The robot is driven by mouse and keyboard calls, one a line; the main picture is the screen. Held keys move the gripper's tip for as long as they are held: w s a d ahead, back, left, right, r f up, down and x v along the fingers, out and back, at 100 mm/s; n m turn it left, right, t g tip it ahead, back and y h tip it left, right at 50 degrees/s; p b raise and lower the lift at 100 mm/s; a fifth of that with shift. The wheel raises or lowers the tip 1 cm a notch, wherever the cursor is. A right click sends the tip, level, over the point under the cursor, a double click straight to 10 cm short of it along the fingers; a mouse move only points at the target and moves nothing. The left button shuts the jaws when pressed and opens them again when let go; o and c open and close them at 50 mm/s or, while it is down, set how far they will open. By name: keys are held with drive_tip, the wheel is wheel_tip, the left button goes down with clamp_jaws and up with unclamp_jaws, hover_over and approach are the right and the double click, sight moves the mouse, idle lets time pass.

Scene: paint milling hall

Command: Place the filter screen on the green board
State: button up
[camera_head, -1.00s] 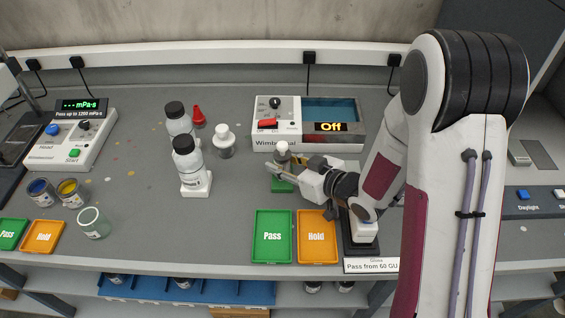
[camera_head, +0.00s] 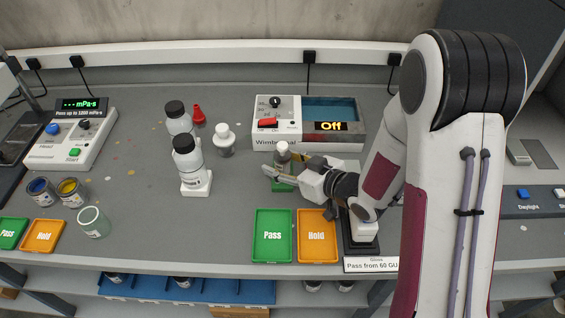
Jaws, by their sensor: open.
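My gripper (camera_head: 272,173) is open and points left over the middle of the bench, low in front of a small bottle with a pale cap (camera_head: 282,150). A small green block or board (camera_head: 282,186) shows just below the fingers, mostly hidden by them. A larger green tray marked Pass (camera_head: 272,237) lies nearer the front edge, beside an orange tray marked Hold (camera_head: 317,237). I cannot make out a filter screen for certain. I cannot tell whether the fingers touch the bottle or the green piece.
White bottles with black caps (camera_head: 190,165), a white-capped jar (camera_head: 224,140) and a red nozzle (camera_head: 199,116) stand left of my gripper. A switch box reading Off (camera_head: 308,130) is behind. Open paint cans (camera_head: 72,192) and a pale cup (camera_head: 93,222) stand left.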

sight(289, 165)
drive_tip(key=shift+r, duration=0.1)
drive_tip(key=shift+v, duration=1.5)
drive_tip(key=shift+r, duration=3.55)
drive_tip(key=s+d+r+m+h, duration=0.25)
drive_tip(key=d+r+h, duration=0.2)
drive_tip(key=d, duration=0.35)
drive_tip(key=s+d+r+m+h, duration=0.25)
drive_tip(key=d+r+h, duration=0.2)
drive_tip(key=d, duration=0.45)
drive_tip(key=s+m+g, duration=0.4)
drive_tip(key=s, duration=1.8)
drive_tip(key=shift+a+r+h, duration=0.2)
drive_tip(key=shift+a+h, duration=0.1)
drive_tip(key=shift+a, duration=0.2)
